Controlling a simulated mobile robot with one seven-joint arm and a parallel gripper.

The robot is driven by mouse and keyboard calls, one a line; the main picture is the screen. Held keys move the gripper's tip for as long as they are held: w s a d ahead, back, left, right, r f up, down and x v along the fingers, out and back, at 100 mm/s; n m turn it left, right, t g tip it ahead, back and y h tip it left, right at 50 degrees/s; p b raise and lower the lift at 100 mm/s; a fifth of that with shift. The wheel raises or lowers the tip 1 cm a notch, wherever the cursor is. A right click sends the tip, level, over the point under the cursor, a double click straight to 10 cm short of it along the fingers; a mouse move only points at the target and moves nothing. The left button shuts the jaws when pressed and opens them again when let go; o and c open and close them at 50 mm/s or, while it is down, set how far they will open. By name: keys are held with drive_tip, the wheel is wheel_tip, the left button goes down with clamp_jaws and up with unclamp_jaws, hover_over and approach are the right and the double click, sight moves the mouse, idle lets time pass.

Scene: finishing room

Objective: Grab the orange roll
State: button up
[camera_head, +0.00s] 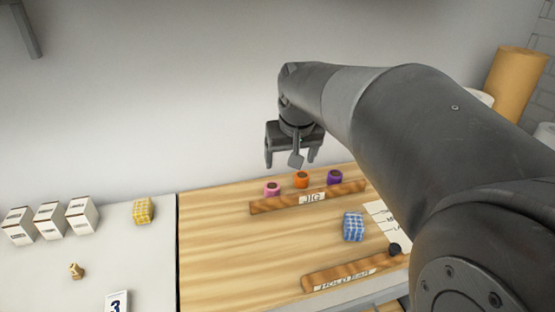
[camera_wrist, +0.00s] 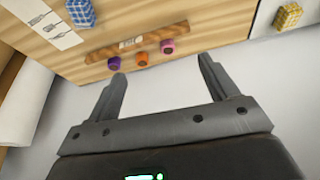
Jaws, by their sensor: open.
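The orange roll (camera_head: 301,180) stands between a pink roll (camera_head: 272,188) and a purple roll (camera_head: 335,177), behind the wooden bar marked JIG (camera_head: 262,206). My gripper (camera_head: 292,162) is open and empty, in the air above and behind the row of rolls. In the wrist view the orange roll (camera_wrist: 142,59) shows beyond the fingertips of my gripper (camera_wrist: 162,68), between the purple roll (camera_wrist: 114,63) and the pink roll (camera_wrist: 167,47). Nothing hides the orange roll in either view.
A blue patterned block (camera_head: 353,227), a black knob-like piece (camera_head: 394,249) and a second labelled bar (camera_head: 340,272) are nearer on the wooden board (camera_head: 225,250). White boxes (camera_head: 50,221) and a yellow block (camera_head: 143,210) stand left. A wall rises behind.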

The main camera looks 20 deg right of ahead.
drive_tip(key=w+d+f, duration=0.2)
drive_tip(key=w+d, duration=0.1)
drive_tip(key=w, duration=0.6)
drive_tip(key=m+g, duration=0.1)
drive_tip(key=g, duration=0.2)
approach(302, 175)
drive_tip(key=shift+s+d+f, duration=0.15)
drive_tip(key=shift+s+d, duration=0.05)
drive_tip(key=shift+d, duration=0.2)
drive_tip(key=f, duration=0.6)
drive_tip(key=shift+w, duration=0.35)
drive_tip(key=f, duration=0.5)
drive_tip(key=shift+w+a, duration=0.25)
drive_tip(key=shift+w, duration=0.05)
drive_tip(key=c, duration=1.1)
drive_tip(key=shift+r, duration=0.15)
